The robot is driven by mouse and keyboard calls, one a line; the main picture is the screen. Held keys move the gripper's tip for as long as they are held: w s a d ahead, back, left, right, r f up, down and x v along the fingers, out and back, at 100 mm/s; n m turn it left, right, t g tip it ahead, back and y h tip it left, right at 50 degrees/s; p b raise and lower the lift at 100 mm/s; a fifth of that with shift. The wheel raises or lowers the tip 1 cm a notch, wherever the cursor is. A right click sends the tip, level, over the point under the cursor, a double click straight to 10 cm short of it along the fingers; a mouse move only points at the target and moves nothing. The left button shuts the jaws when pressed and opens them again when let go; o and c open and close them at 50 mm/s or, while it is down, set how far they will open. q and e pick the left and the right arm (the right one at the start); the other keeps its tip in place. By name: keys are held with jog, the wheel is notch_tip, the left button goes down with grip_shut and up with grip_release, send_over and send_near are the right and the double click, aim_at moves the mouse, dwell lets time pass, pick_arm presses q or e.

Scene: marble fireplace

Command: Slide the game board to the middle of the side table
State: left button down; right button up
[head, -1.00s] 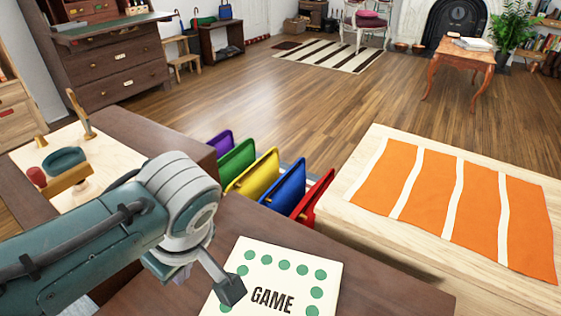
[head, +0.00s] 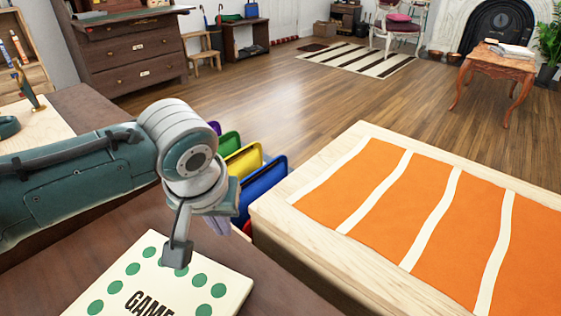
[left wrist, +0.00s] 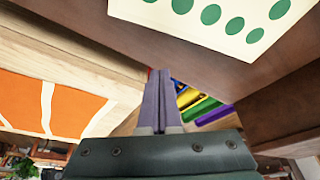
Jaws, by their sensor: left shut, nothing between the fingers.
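The game board (head: 207,271) is a cream square with green dots and the word GAME. It lies flat on a dark brown table top (head: 285,296), and its lower part is cut off by the head view's edge. In the left wrist view part of the board (left wrist: 222,35) shows at the top. My left gripper (head: 242,226) is shut and empty, with its fingers beyond the board's far edge in the head view. The fingers (left wrist: 158,75) show together in the left wrist view, apart from the board. My right gripper is not in view.
A pale wooden surface with an orange striped cloth (head: 400,215) stands at right. Coloured upright items, including a blue one (head: 264,183), stand behind the dark table. A small wooden table (head: 500,68) stands far off by the fireplace. Wooden floor lies open between.

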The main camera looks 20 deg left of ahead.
aim_at(227, 260)
pick_arm(q)
jog(key=b+x, duration=0.2)
jog(key=x, duration=0.2)
jog(key=shift+s+d+r+p, duration=0.1)
jog(key=shift+s+r+p, duration=0.05)
jog(key=shift+s+p, duration=0.15)
jog(key=s, duration=0.2)
jog(key=shift+s+d+p, duration=0.35)
jog(key=shift+d+p, duration=0.05)
jog(key=shift+s+d, duration=0.15)
jog(key=shift+s, duration=0.1)
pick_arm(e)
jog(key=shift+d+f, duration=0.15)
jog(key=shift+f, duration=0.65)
